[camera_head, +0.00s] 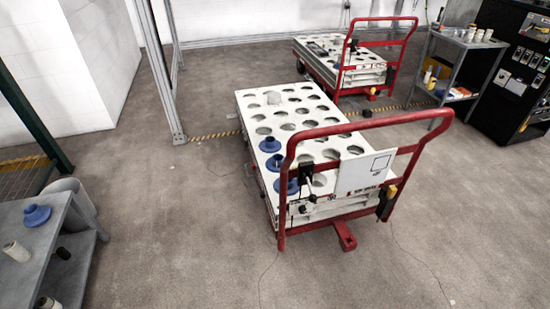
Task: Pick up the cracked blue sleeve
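Blue flanged sleeves show in two places. One blue sleeve (37,215) stands on the grey bench at the left edge. Three more stand in a row along the left side of the near cart's white holed top: a far one (270,145), a middle one (275,163) and a near one (286,188), partly behind the red handle. The sleeves are too small in view to tell which is cracked. My gripper is not in view.
The near cart (246,103) has a red push handle (287,150) at its front right. The grey bench (15,232) also holds small cylinders. A bin (72,190) stands behind it. A second cart (335,68) and a shelf (462,60) stand farther back. Floor between bench and cart is clear.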

